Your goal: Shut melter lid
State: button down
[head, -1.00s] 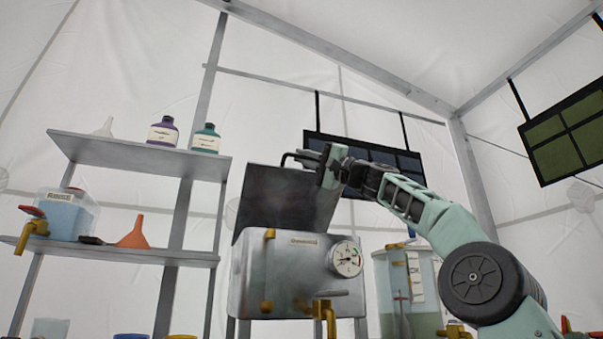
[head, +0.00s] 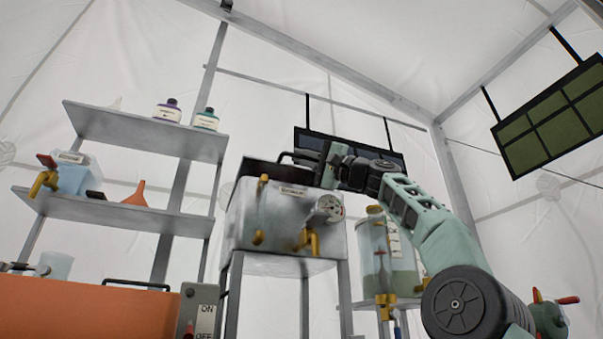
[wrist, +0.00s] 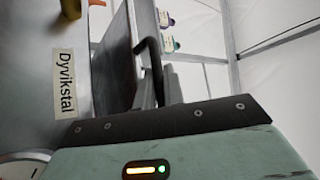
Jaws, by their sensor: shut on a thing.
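The melter (head: 280,222) is a grey metal box on legs, with a round gauge (head: 328,208), a label and brass taps on its front. Its dark lid (head: 258,170) shows as a low strip above the box's top edge, seen from below, so its exact angle is hard to judge. A black bar handle (head: 290,155) stands out from the lid. My gripper (head: 325,165) is shut on this handle at the box's upper right. In the wrist view the handle (wrist: 151,65) runs down behind my gripper's dark edge, beside the melter's labelled front (wrist: 62,40).
Shelves (head: 140,130) with bottles, a funnel and a tapped container stand left. An orange unit (head: 85,312) with an ON/OFF switch (head: 200,318) is at the lower left. A tapped clear tank (head: 385,255) stands right of the melter. Dark panels hang behind.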

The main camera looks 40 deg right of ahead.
jog(key=shift+s+f+b, duration=0.2)
jog(key=shift+f+b, duration=0.4)
jog(key=shift+f, duration=0.2)
jog(key=c, duration=1.5)
grip_release()
jog(key=b+v, duration=0.9)
jog(key=v, duration=0.8)
jog(key=shift+f, duration=0.25)
